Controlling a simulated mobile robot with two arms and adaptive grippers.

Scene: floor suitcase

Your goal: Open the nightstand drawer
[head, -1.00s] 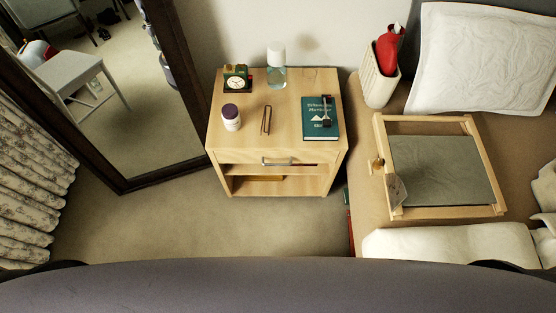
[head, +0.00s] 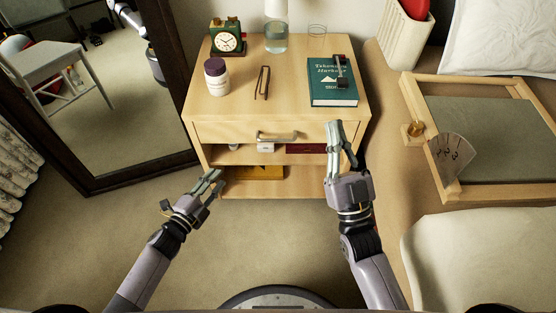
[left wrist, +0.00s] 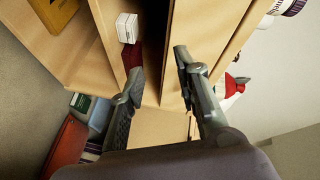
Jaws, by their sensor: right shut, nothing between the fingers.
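The light wood nightstand (head: 290,92) stands against the wall in the head view. Its drawer front (head: 225,132) looks closed and bears a metal bar handle (head: 277,135). My left gripper (head: 213,181) is open and empty, in front of the nightstand's lower left side, below and left of the handle. In the left wrist view its spread fingers (left wrist: 156,76) face the nightstand's wood panels (left wrist: 85,45); I cannot make out the handle there. My right gripper (head: 337,127) is shut and empty, to the right of the handle and apart from it.
On top are a clock (head: 227,37), pill bottle (head: 216,77), glass bottle (head: 276,28) and teal book (head: 333,84). The open shelf holds small items, including a white box (head: 265,147). A mirror (head: 110,90) stands left; the bed (head: 388,150) is close on the right.

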